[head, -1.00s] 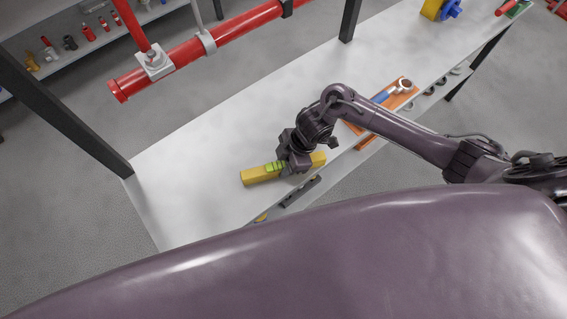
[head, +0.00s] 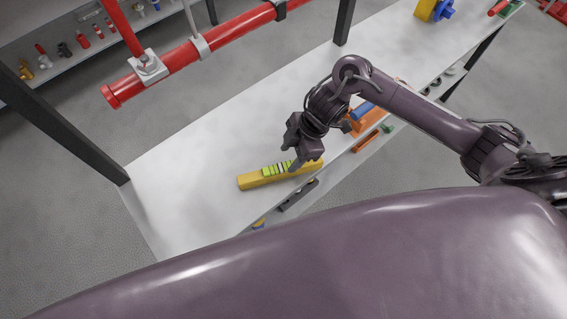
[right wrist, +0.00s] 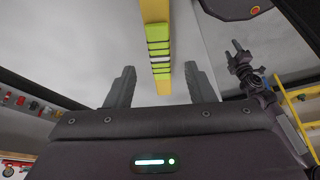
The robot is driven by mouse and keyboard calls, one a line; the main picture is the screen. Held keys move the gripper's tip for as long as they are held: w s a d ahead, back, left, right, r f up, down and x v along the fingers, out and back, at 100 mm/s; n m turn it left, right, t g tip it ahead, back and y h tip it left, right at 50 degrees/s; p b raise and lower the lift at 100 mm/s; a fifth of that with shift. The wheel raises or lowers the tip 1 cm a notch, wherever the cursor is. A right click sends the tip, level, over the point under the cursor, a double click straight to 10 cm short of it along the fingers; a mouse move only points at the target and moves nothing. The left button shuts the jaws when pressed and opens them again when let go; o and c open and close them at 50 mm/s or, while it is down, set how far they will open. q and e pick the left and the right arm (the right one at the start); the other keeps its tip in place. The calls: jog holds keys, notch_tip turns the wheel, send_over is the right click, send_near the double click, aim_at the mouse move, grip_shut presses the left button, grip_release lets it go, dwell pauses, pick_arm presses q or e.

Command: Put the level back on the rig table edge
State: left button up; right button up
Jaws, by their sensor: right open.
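The yellow level (head: 262,178) with its bright green vials lies on the white rig table (head: 205,150), close to the table's front edge. My right gripper (head: 294,160) is just above the level's right part, open and empty. In the right wrist view the level (right wrist: 155,12) runs between and beyond the two spread fingers of my right gripper (right wrist: 158,88), apart from both.
A red pipe (head: 200,50) on brackets runs over the back of the table. An orange tray (head: 366,122) with a blue-handled tool lies right of my right gripper, partly behind my arm. The table left of the level is clear.

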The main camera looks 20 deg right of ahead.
jog(key=shift+v, duration=2.15)
jog(key=shift+f, duration=0.1)
